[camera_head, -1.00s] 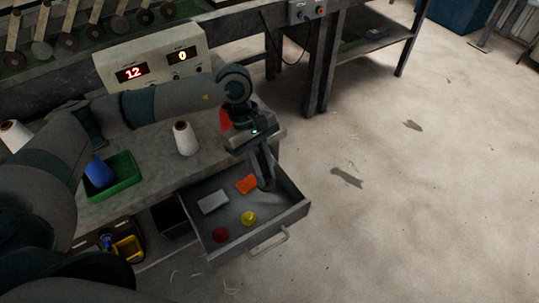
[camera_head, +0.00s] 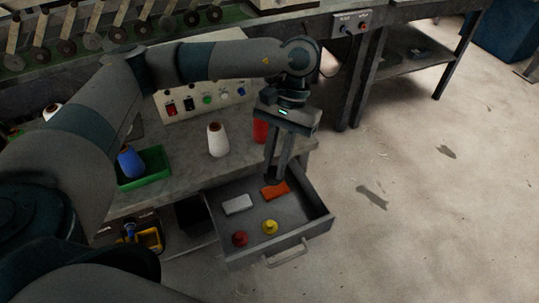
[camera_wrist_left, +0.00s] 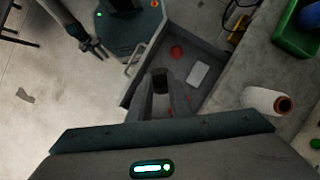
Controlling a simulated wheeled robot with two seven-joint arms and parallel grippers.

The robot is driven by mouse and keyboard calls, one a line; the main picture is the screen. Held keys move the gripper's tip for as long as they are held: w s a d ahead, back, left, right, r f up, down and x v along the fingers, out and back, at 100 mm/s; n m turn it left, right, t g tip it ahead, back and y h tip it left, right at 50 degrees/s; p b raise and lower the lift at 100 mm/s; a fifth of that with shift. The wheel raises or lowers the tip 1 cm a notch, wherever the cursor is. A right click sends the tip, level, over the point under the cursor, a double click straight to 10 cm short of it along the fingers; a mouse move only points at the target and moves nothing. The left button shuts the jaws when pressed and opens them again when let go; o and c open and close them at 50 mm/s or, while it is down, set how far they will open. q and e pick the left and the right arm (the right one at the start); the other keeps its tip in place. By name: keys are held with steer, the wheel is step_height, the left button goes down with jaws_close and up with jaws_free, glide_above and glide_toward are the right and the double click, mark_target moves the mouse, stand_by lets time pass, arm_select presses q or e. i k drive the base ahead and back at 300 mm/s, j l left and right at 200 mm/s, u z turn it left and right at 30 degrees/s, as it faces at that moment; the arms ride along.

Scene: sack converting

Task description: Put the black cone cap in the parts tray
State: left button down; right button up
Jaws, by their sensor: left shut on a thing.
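My left gripper (camera_head: 274,180) is over the open drawer, near its back edge. In the left wrist view its fingers (camera_wrist_left: 161,88) are shut on a small dark piece, the black cone cap (camera_wrist_left: 160,80), mostly hidden between the tips. A green tray (camera_head: 150,183), which looks like the parts tray, sits on the bench to the left with a blue cone (camera_head: 130,162) in it. My right gripper (camera_wrist_left: 96,48) shows small in the left wrist view, away from the drawer; its opening is unclear.
The open drawer (camera_head: 322,222) holds a white block (camera_head: 237,204), an orange block (camera_head: 275,190), a red cap (camera_head: 240,239) and a yellow cap (camera_head: 270,227). A white cone (camera_head: 217,141) and a red object (camera_head: 260,130) stand on the bench, between tray and gripper.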

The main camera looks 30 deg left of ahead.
mark_target(159, 165)
steer(key=u, duration=1.55)
